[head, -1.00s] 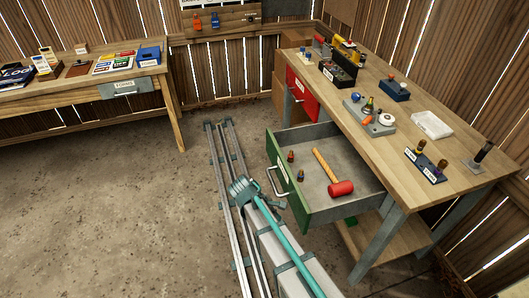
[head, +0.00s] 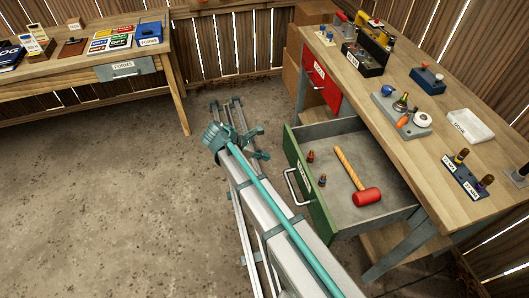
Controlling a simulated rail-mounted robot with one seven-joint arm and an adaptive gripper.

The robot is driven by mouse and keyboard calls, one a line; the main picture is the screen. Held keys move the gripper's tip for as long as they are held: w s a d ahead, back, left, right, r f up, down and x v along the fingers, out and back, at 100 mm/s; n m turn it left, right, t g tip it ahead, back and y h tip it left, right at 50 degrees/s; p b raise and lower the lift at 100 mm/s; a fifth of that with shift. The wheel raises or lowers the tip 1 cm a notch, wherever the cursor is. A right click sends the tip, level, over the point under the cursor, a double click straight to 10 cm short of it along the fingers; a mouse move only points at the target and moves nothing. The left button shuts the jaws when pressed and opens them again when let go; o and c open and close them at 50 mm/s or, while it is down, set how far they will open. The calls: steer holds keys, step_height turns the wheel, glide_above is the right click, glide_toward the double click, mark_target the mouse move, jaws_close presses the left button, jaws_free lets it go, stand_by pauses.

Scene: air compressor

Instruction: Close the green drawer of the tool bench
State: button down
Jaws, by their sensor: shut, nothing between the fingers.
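The green drawer (head: 318,205) of the tool bench (head: 425,120) is pulled well out, with its grey inside showing. Its metal handle (head: 293,187) is on the green front, facing left. A red-headed mallet (head: 366,196) with a wooden handle and two small bottle-like items (head: 322,180) lie inside. My gripper (head: 258,143) shows small at the end of my teal arm, left of the drawer's far front corner. It is apart from the drawer and holds nothing; its fingertips are hard to make out.
The red drawer (head: 323,85) beyond the green one looks shut. Tools, holders and a white box (head: 470,126) stand on the bench top. A second bench (head: 160,65) with books and boxes is at the back left. The floor (head: 100,200) on the left is clear.

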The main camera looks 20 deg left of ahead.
mark_target(293, 162)
steer(key=p+x, duration=0.1)
steer(key=x, duration=0.2)
steer(key=r+p+x, duration=0.1)
steer(key=x, duration=0.2)
steer(key=w+d+p+x, duration=0.1)
steer(key=x, duration=0.2)
steer(key=shift+w+d, duration=0.1)
steer(key=shift+d, duration=0.1)
steer(key=shift+w+d, duration=0.4)
steer(key=shift+d, duration=0.05)
